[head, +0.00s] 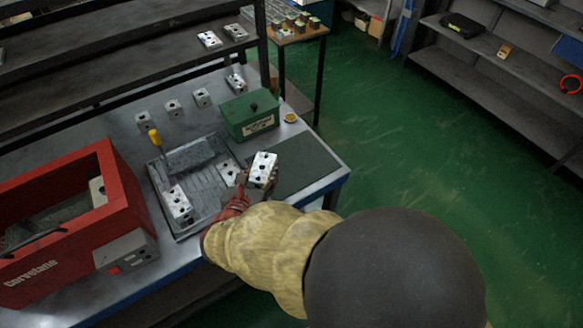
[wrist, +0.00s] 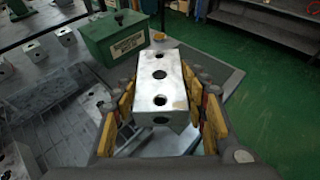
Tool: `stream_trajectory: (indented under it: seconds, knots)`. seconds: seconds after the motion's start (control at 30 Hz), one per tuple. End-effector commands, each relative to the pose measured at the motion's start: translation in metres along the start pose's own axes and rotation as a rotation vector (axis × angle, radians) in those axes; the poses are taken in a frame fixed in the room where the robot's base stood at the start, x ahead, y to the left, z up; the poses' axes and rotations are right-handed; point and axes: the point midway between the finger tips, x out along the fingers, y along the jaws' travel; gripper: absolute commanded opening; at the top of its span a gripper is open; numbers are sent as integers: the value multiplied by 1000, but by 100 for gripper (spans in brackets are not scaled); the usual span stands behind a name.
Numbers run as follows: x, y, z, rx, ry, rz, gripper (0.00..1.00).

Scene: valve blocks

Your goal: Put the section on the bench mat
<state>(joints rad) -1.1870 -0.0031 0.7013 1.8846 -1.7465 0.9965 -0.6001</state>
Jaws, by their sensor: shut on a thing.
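The section, a silvery metal block with dark round holes (wrist: 160,78), is held between the yellow-padded fingers of my gripper (wrist: 162,110). In the head view the block (head: 263,168) is at the end of my arm, between the grey tray and the mat. The dark bench mat (head: 308,162) lies bare at the right end of the bench. The block appears raised above the bench; the exact gap cannot be told.
The grey tray (head: 154,182) holds other metal blocks and a yellow-handled brush (head: 155,138). A green box (head: 250,115) stands behind the mat, with a small round tin (head: 290,117) beside it. A red machine (head: 75,225) stands at left. Several blocks stand along the bench back.

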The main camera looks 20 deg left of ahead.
Motion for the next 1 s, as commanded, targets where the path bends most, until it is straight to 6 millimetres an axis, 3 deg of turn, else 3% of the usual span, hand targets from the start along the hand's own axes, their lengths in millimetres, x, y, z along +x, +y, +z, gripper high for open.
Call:
stream_trajectory:
  seconds: [0.37, 0.5, 0.87, 1.0]
  knots:
    - [85, -37, -9, 2, -2, -6, 2]
    - [110, -45, -26, 0, -2, -5, 2]
    - [136, -52, -39, 1, -2, -1, 2]
    - [147, -55, -52, 1, -1, -1, 2]
